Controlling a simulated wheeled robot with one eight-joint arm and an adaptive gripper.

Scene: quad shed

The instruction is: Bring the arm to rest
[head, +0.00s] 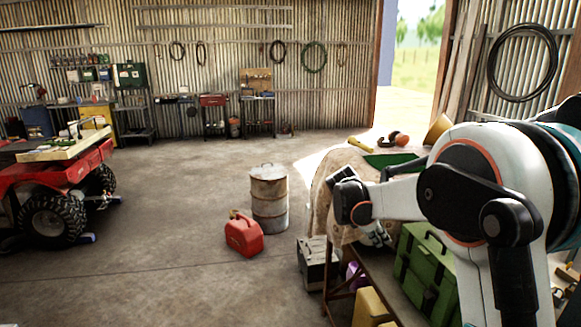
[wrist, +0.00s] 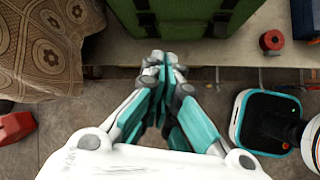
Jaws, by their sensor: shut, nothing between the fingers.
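My gripper (wrist: 165,62) points down in the wrist view, its white and teal fingers shut together with nothing between them. It is close to the edge of a wooden bench (wrist: 115,52), just in front of a green case (wrist: 195,18). In the head view my arm reaches in from the right and bends down at the wrist, with my gripper (head: 380,238) partly hidden near the bench and left of the green case (head: 424,268). I cannot tell whether the fingers touch the bench.
A patterned cloth (wrist: 50,40) drapes over the bench at left. A red jerry can (head: 243,234) and a rusty barrel (head: 269,197) stand on the floor. A red quad bike (head: 58,190) is at far left. The middle floor (head: 170,220) is clear.

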